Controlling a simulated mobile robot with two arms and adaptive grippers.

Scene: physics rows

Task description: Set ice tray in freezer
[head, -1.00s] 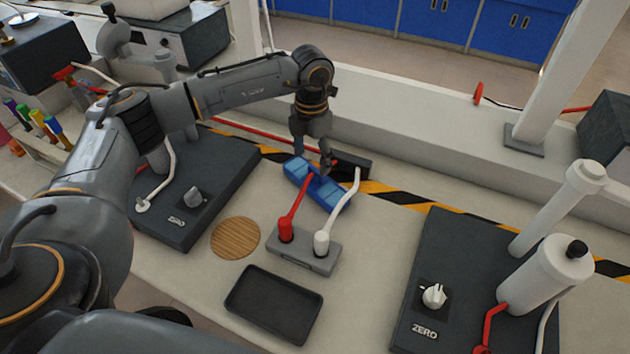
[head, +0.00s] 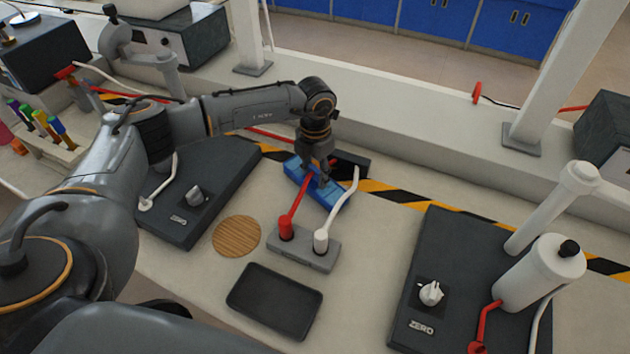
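A blue tray-like piece (head: 338,197), which looks like the ice tray, lies at a slant on the light bench behind a grey socket block. My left gripper (head: 318,182) points down at its middle, with the fingertips at or just over it. The fingers partly hide the piece, and I cannot tell whether they grip it. No freezer can be made out. My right gripper is out of view.
The grey socket block (head: 303,248) holds a red plug and a white plug, their cables rising close to my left gripper. A small black box (head: 350,163) stands just behind the blue piece. A black tray (head: 274,300) and a round wooden disc (head: 237,236) lie in front.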

